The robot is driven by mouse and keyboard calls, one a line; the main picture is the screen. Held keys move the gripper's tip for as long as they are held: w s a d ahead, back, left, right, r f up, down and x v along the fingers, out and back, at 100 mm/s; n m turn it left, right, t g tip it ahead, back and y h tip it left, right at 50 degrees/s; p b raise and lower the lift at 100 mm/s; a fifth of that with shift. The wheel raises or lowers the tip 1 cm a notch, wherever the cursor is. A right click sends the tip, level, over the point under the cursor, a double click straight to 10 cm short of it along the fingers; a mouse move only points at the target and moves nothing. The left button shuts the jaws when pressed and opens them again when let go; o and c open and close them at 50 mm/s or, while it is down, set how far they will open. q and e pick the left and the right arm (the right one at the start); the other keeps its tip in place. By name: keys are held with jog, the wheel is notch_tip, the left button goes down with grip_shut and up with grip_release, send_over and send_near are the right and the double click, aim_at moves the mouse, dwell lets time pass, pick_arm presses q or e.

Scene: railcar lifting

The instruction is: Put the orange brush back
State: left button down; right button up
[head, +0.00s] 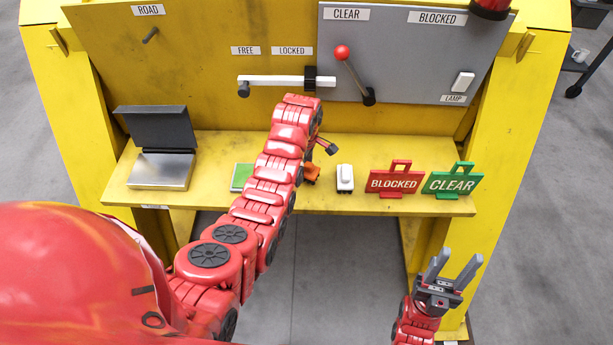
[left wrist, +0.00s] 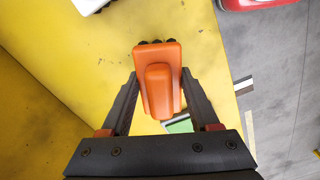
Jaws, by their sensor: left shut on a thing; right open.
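The orange brush (head: 312,173) shows only in part in the head view, at the shelf beside my left arm. In the left wrist view the orange brush (left wrist: 158,85) lies between the two dark fingers of my left gripper (left wrist: 158,75), which is shut on it. Dark bristle tips show at its far end. Yellow shelf surface shows around it; whether the brush touches the shelf I cannot tell. In the head view my left arm hides most of that gripper. My right gripper (head: 456,262) is open and empty, low at the right, in front of the shelf.
A red-knobbed lever (head: 354,72) and white bar (head: 275,81) are behind.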

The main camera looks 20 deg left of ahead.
aim_at(307, 172)
pick_arm(q)
jog(key=shift+w+d+r, duration=0.1)
jog(key=shift+w, duration=0.4)
jog(key=shift+f+p, duration=1.1)
jog(key=shift+f, duration=0.75)
jog(key=shift+f, duration=0.15)
jog(key=shift+c, duration=0.6)
grip_release()
jog(key=shift+r, duration=0.25)
